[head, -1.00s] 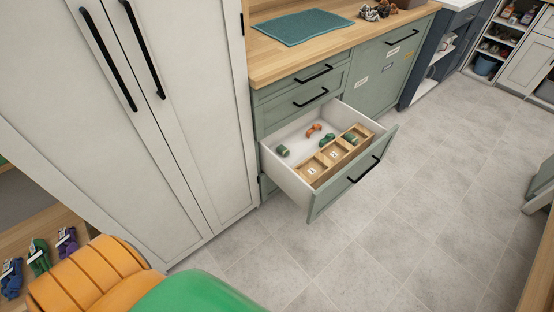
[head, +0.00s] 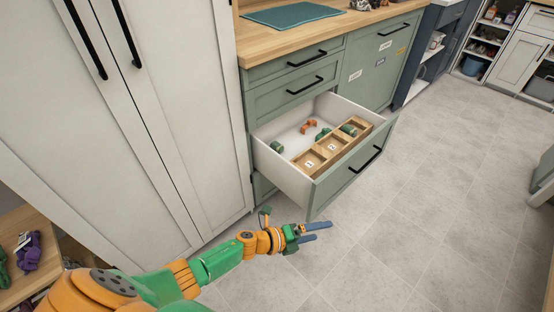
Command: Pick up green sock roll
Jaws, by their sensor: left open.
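An open drawer (head: 284,175) of the green cabinet holds small rolled socks. One green sock roll (head: 276,147) lies on the drawer floor at the left. Another green item (head: 322,134) lies near the wooden divider (head: 300,160). A third green roll (head: 348,130) sits in the divider's far compartment. An orange sock item (head: 308,127) lies toward the back. My left gripper (head: 321,231) is open and empty, in front of and below the drawer in the picture, apart from it. My right gripper is not in view.
A tall white wardrobe (head: 150,110) stands left of the drawer. A wooden counter with a teal mat (head: 290,15) is above it. A shelf with purple and green items (head: 38,250) is at lower left. The tiled floor (head: 440,180) at right is clear.

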